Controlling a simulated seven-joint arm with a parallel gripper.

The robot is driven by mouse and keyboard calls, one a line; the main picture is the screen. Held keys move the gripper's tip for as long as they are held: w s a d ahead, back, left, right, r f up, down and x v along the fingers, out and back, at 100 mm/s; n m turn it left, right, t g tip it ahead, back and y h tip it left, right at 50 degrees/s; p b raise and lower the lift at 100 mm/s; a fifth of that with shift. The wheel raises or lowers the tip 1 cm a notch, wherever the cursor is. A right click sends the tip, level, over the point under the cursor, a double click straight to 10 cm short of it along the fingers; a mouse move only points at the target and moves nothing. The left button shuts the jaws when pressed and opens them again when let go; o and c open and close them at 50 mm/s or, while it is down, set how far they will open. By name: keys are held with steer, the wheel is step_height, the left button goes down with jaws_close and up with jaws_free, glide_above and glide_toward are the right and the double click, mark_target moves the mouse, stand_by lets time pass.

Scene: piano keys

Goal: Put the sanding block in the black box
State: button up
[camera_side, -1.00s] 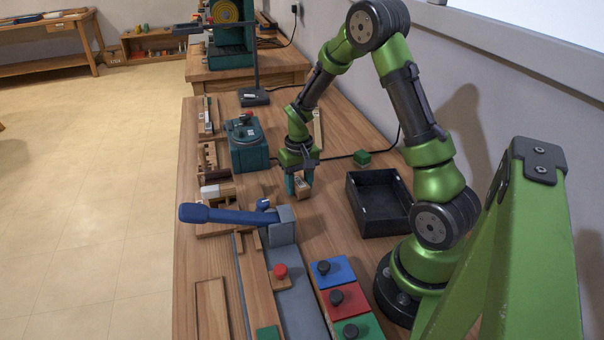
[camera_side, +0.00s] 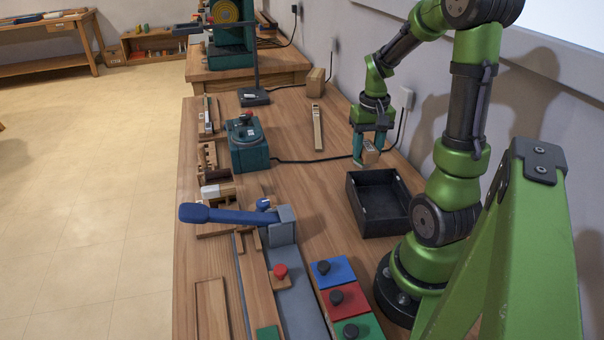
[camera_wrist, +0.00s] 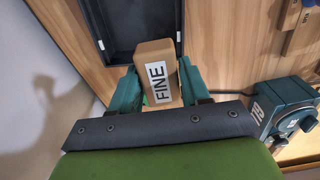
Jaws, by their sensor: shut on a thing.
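The sanding block (camera_side: 370,152) is a tan block; in the wrist view the block (camera_wrist: 156,62) carries a white label reading "FINE". My gripper (camera_side: 364,158) is shut on it, with a teal finger on each side; the gripper (camera_wrist: 156,88) shows the same hold in the wrist view. The black box (camera_side: 381,232) is an open tray on the bench, just in front of the gripper in the side view. The near part of the box (camera_wrist: 96,22) shows at the top of the wrist view, beyond the block. The visible box floor looks empty.
A teal machine (camera_side: 248,145) with a red knob stands left of the box, its dark cable crossing the bench. A wooden strip (camera_side: 317,128) and upright wooden block (camera_side: 315,82) lie farther back. Coloured knobbed plates (camera_side: 350,298) are in front. The wall is close on the right.

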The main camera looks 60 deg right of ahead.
glide_above(374, 200)
steer(key=f, duration=0.1)
steer(key=shift+n, duration=0.4)
step_height(374, 200, down, 5)
steer(key=shift+s+a+f, duration=0.1)
steer(key=shift+s+f, duration=0.05)
steer(key=shift+f, duration=2.55)
steer(key=shift+f, duration=0.15)
steer(key=o, duration=1.1)
steer(key=shift+c, duration=0.2)
